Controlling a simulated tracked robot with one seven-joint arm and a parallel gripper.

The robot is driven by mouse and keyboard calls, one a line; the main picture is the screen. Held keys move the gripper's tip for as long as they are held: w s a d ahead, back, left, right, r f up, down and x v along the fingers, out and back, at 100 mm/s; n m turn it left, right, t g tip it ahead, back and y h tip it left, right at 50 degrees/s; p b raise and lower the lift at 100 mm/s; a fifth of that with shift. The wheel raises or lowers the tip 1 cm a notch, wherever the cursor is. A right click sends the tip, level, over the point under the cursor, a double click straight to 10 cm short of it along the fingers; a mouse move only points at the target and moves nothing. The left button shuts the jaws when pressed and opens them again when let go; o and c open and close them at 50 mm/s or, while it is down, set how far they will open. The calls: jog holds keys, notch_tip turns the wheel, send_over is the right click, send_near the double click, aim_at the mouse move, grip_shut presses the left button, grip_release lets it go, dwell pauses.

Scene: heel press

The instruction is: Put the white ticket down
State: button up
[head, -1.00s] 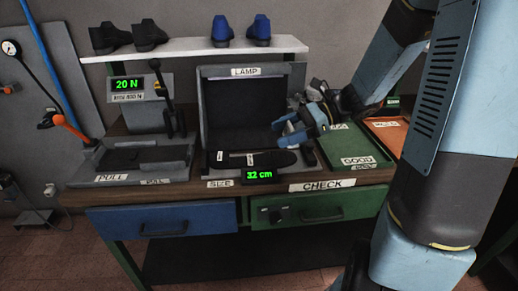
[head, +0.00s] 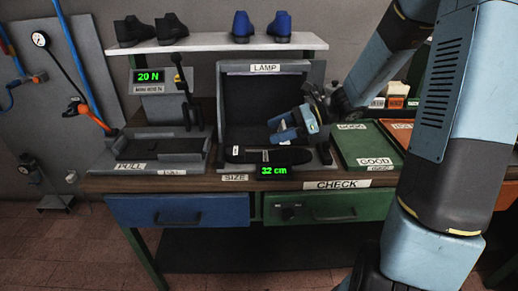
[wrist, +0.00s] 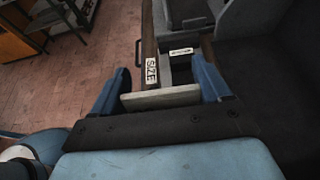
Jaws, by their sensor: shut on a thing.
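My gripper (head: 279,130) is in front of the lamp booth, above the right part of a dark shoe sole (head: 290,156). In the wrist view my gripper (wrist: 161,92) is shut on the white ticket (wrist: 160,98), a pale flat strip between its two blue fingers. The ticket is held clear of the floor and bench seen beyond it. I cannot make out the ticket in the head view. The sole lies on the size gauge, which reads 32 cm (head: 273,171).
The lamp booth (head: 237,105) stands behind the sole. The green GOOD tray (head: 362,146) is to its right, with an orange tray (head: 401,132) beyond. The pull tester (head: 152,105) stands left. Shoes stand on the white shelf (head: 205,44).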

send_over(263, 156)
notch_tip(263, 156, down, 6)
jog(key=shift+f, duration=0.15)
jog(key=shift+a+f, duration=0.1)
jog(key=shift+f, duration=1.45)
jog(key=shift+f, duration=0.1)
jog(key=o, duration=0.8)
